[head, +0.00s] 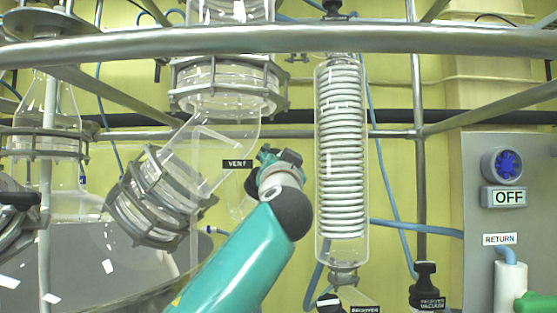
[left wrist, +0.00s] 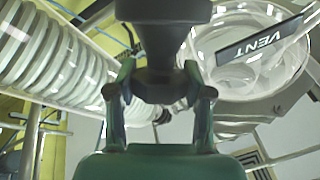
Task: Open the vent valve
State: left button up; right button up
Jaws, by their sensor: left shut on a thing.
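The vent valve's dark knob (left wrist: 160,40) shows at the top middle of the left wrist view. My left gripper (left wrist: 160,88) is shut on it, one finger on each side. The black VENT label (left wrist: 259,40) is to the right of the knob there, in front of clear glass. In the head view my left gripper (head: 279,160) is at the middle, just right of the VENT label (head: 237,164). The knob is hidden behind the gripper in that view. My right gripper is not in view.
A glass coil condenser (head: 341,150) stands close to the right of my left gripper. A clamped glass elbow (head: 215,150) is to its left. A metal rail (head: 400,40) crosses above.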

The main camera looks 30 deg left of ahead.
pick_arm(q)
jog(key=shift+d+f+n+g+y+b, duration=0.15)
jog(key=shift+n+g+y+b, duration=0.2)
jog(key=shift+n+y, duration=0.35)
jog(key=shift+w+n+g+y, duration=0.15)
jog(key=shift+n+g+y, duration=0.5)
jog(key=shift+y, duration=0.25)
jog(key=shift+r+n+g+y+p, duration=0.2)
jog(key=shift+n+g+y+p, duration=0.35)
jog(key=shift+n+y, duration=0.35)
jog(key=n+g+y+p, duration=0.2)
jog(key=n+g+y, duration=0.1)
jog(key=n+g, duration=0.1)
jog(key=shift+r+p, duration=0.15)
jog(key=shift+p, duration=0.15)
jog(key=n+g+y+p, duration=0.1)
jog(key=n+g+p, duration=0.1)
jog(key=n+g, duration=0.1)
jog(key=n+g+y+p, duration=0.1)
jog(key=n+g+p, duration=0.2)
jog(key=shift+g+y+p, duration=0.25)
jog(key=shift+y+p, duration=0.05)
jog(key=shift+p, duration=0.05)
jog(key=shift+s+n+g, duration=0.2)
jog(key=shift+n+g, duration=0.15)
jog(key=shift+g, duration=0.05)
jog(key=o, duration=1)
jog(key=shift+f, duration=0.2)
jog(key=shift+c, duration=0.2)
